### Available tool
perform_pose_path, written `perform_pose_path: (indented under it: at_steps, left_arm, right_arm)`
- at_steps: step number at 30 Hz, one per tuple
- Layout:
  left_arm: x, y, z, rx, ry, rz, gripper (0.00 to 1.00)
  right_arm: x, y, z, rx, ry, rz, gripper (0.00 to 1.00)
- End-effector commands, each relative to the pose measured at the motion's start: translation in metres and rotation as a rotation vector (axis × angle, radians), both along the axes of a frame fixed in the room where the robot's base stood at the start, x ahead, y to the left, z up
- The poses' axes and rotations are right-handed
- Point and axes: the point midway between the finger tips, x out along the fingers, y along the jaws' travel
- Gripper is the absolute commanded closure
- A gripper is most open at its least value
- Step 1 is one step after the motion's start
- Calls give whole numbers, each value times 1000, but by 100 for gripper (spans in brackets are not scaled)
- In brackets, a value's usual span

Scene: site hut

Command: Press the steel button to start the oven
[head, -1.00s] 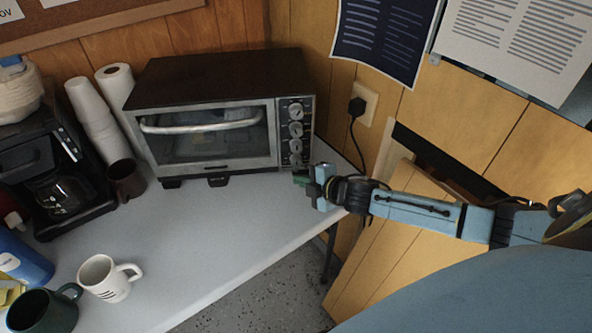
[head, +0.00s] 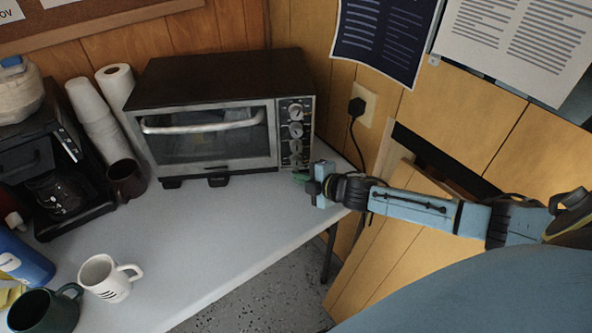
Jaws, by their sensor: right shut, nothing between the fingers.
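The toaster oven (head: 215,85) stands at the back of the grey table, black on top with a steel front, a glass door and a light handle. Its control panel (head: 296,112) on the right side of the front carries several round knobs in a column. My right gripper (head: 299,177) is shut and empty, right at the lower end of the panel. The fingers cover the panel's bottom, so the steel button cannot be made out, nor whether the fingertips touch it. My left gripper is not in view.
A white mug (head: 104,277) and a dark green mug (head: 40,311) are near the front left. The table's middle (head: 190,235) is clear.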

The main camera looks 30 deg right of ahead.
Motion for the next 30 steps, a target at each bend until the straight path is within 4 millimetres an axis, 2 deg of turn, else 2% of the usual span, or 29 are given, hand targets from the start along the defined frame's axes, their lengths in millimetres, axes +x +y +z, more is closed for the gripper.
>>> perform_pose_path:
  at_steps: [30]
  left_arm:
    - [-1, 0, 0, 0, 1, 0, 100]
  right_arm:
    - [7, -3, 0, 0, 0, 0, 100]
